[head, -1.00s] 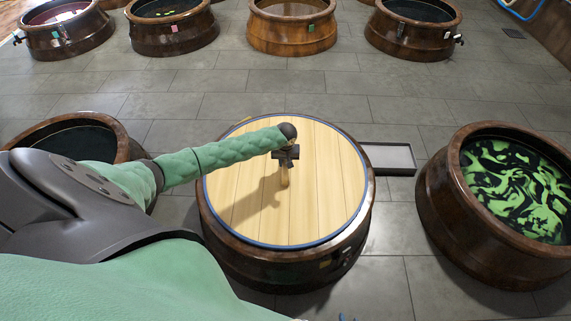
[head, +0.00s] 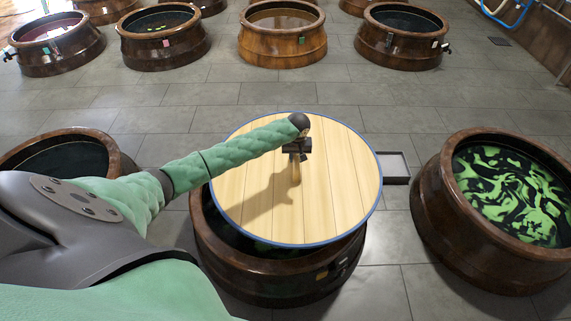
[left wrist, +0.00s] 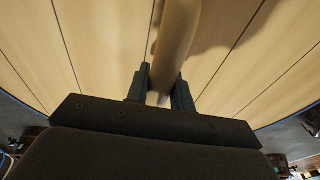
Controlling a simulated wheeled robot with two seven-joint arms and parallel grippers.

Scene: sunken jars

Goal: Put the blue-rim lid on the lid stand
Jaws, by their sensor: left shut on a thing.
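The blue-rim lid (head: 337,196) is a round, pale wooden disc with a thin blue edge and an upright wooden handle (head: 295,172). My left gripper (head: 296,152) is shut on the handle in the head view. The left wrist view also shows the handle (left wrist: 174,45) between the two fingers, with the lid's planks (left wrist: 100,45) below. The lid is raised above a brown jar (head: 275,288), whose dark opening shows along the near left side. A grey rectangular tray (head: 407,167), perhaps the lid stand, is partly hidden behind the lid's right edge. My right gripper is not in view.
A jar with green and black swirled contents (head: 432,232) stands to the right. A dark-filled jar (head: 30,150) at left is partly hidden by my arm. Several more jars stand in rows at the back. Open tiled floor (head: 250,95) lies between.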

